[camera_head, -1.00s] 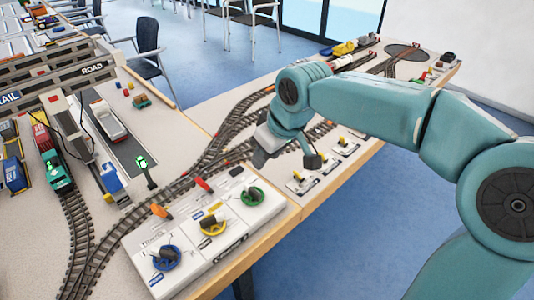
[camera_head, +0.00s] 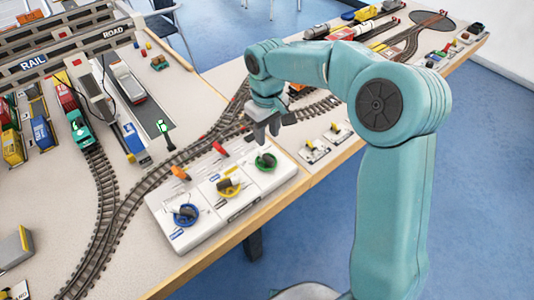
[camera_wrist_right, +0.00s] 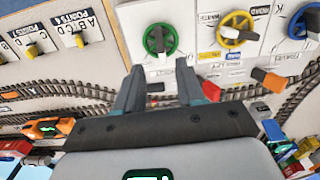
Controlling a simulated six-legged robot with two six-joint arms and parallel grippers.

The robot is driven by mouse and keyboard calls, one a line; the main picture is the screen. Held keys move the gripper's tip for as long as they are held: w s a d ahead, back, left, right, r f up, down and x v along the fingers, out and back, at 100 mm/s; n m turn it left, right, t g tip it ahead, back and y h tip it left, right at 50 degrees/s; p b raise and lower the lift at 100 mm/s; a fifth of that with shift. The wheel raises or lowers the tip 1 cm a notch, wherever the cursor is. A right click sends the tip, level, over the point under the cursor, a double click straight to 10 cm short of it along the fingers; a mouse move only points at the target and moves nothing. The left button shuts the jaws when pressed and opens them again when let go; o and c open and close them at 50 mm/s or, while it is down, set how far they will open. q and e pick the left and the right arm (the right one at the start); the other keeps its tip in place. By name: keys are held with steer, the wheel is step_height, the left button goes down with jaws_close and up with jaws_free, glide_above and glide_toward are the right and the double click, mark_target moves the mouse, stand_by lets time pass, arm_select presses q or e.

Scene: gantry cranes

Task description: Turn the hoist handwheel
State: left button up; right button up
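A white control panel (camera_head: 203,233) carries three handwheels with dark handles: blue (camera_head: 186,214), yellow (camera_head: 229,188) and green (camera_head: 265,162). In the right wrist view the green wheel (camera_wrist_right: 160,40) is just ahead of the fingers, with the yellow wheel (camera_wrist_right: 236,27) and the blue wheel (camera_wrist_right: 302,22) to its right. I cannot read which wheel is labelled hoist. My right gripper (camera_head: 267,134) points down above the far end of the panel, beside the green wheel. My left gripper is not in view.
Orange (camera_head: 180,173) and red (camera_head: 219,149) levers stand along the panel's back edge. Curved track (camera_head: 150,182) runs behind it. Small switch plates (camera_head: 314,151) lie to the right. The RAIL and ROAD gantry (camera_head: 75,48) stands at the upper left.

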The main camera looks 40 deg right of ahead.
mark_target(267, 156)
step_height(267, 156, down, 9)
steer(key=shift+s, duration=0.1)
jaws_close()
